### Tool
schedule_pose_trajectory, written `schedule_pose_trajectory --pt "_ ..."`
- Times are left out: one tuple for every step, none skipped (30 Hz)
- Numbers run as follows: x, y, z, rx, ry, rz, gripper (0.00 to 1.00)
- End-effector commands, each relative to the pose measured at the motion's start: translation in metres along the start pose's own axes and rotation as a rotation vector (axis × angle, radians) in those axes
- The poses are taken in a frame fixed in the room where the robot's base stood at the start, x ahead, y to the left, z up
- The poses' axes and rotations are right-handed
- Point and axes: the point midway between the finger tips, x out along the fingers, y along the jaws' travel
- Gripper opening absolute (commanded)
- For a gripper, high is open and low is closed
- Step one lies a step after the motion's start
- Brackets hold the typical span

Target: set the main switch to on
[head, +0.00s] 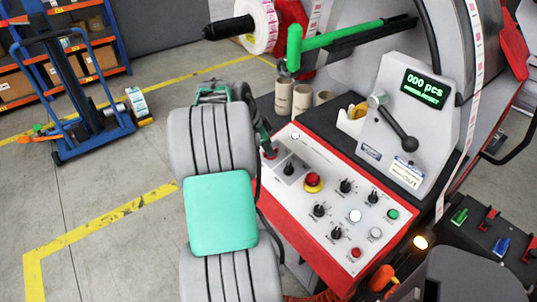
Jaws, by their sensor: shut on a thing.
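The main switch (269,154) shows as a small red knob at the far left corner of the red-edged control panel (285,212). Its handle position and markings are too small and too covered to read. My gripper (267,146), dark and green, reaches down behind my grey arm and is shut on the red knob. The wrist and arm hide much of the gripper and the panel's left edge.
The panel carries a red emergency button (314,181), several black selector knobs, and a green button (393,214). Cardboard cores (284,95) stand behind it. A counter display (425,88) reads "000 pcs". A black lever (403,130) juts out beneath the display. Open floor lies left.

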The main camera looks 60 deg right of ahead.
Motion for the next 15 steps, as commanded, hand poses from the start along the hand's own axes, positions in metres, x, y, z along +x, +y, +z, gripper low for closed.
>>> schedule_pose_trajectory --pt "0.0039 0.0004 0.0007 0.034 0.002 0.005 0.0" --pt "0.0035 0.0001 0.0005 0.055 0.002 0.008 0.0" --pt "0.003 0.0001 0.0003 0.08 0.001 0.012 0.0" --pt "0.0028 0.0002 0.0001 0.099 0.002 0.015 0.0" --pt "0.0028 0.0002 -0.0001 0.115 0.002 0.018 0.0" --pt "0.0027 0.0002 0.0 0.135 0.002 0.021 0.0" --pt "0.0027 0.0004 0.0 0.149 0.001 0.024 0.0" --pt "0.0026 0.0005 0.0 0.162 0.001 0.027 0.0" --pt "0.0022 0.0005 -0.0003 0.177 0.002 0.029 0.0" --pt "0.002 0.0004 -0.0006 0.188 0.002 0.03 0.0" --pt "0.0017 0.0002 -0.0008 0.197 0.002 0.031 0.0" --pt "0.0014 0.0001 -0.001 0.207 0.002 0.033 0.0" --pt "0.0011 0.0001 -0.0011 0.213 0.002 0.034 0.0" --pt "0.0009 0.0 -0.0012 0.219 0.002 0.034 0.0" --pt "0.0007 0.0001 -0.0013 0.225 0.002 0.035 0.0"
